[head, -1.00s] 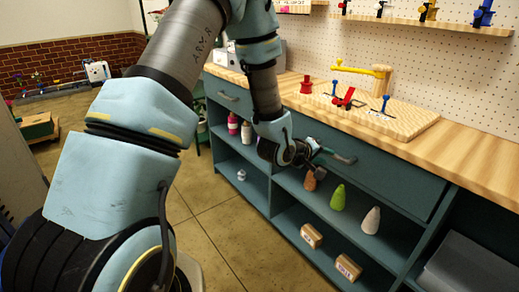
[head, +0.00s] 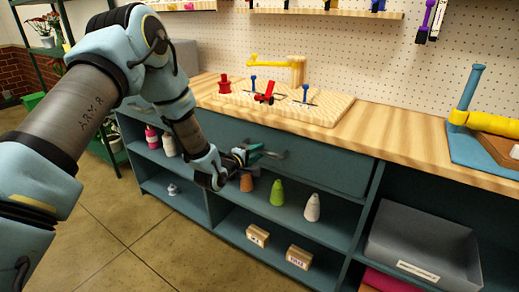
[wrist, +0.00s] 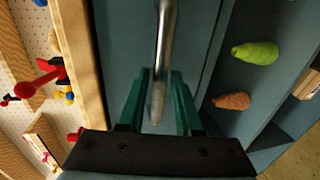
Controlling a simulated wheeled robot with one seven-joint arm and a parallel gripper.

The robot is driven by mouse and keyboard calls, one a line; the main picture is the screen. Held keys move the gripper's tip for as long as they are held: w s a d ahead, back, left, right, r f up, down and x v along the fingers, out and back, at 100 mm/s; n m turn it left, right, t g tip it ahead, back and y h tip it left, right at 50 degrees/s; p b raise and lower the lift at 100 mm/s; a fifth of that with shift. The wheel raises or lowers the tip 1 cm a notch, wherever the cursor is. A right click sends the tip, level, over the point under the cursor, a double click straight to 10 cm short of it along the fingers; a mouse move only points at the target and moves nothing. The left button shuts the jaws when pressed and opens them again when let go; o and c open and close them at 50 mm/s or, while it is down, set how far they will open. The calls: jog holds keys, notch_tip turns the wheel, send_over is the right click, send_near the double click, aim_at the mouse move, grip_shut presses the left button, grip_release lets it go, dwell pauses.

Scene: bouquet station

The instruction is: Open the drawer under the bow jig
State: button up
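The bow jig is a wooden board (head: 328,113) on the counter with a yellow arm, a red clamp and blue pegs. Below it is a teal drawer front (head: 325,167), shut flush with the cabinet. Its metal bar handle (head: 277,154) is partly hidden by my gripper (head: 250,153) in the head view. In the wrist view, my gripper (wrist: 159,95) has its two green fingers apart, one on each side of the handle (wrist: 168,30). Gaps show between the bar and both fingers.
Open shelves below hold a green cone (head: 277,193), an orange cone (head: 247,182), a white cone (head: 312,207) and small boxes (head: 299,257). A grey bin (head: 425,245) stands in the right bay. The floor (head: 130,240) in front is clear.

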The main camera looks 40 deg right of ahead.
jog(key=shift+x, duration=0.85)
grip_shut()
dwell(0.9)
